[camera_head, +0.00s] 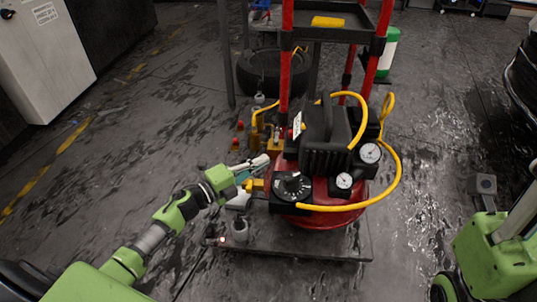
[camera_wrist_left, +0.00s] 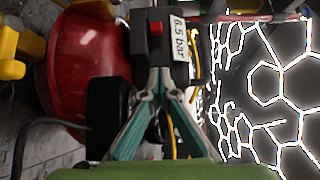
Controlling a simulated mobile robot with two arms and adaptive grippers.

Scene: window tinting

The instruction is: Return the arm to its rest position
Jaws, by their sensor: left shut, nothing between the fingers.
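My left arm comes in from the lower left in the head view. Its gripper (camera_head: 261,162) is shut and empty, close to the left side of the red air compressor (camera_head: 330,217), near its black dial (camera_head: 292,185). In the left wrist view the fingertips (camera_wrist_left: 160,76) meet just below a black box with a red button (camera_wrist_left: 156,29) and a "6.5 bar" label (camera_wrist_left: 181,40). I cannot tell whether they touch it. Part of my right arm shows at the lower right of the head view; its fingers are not seen.
A yellow hose (camera_head: 398,170) loops around the compressor's right side. A red-framed cart (camera_head: 380,35) and a tire (camera_head: 270,73) stand behind. A pale cabinet (camera_head: 45,55) is at the upper left. The dark floor (camera_head: 110,165) at the left is clear.

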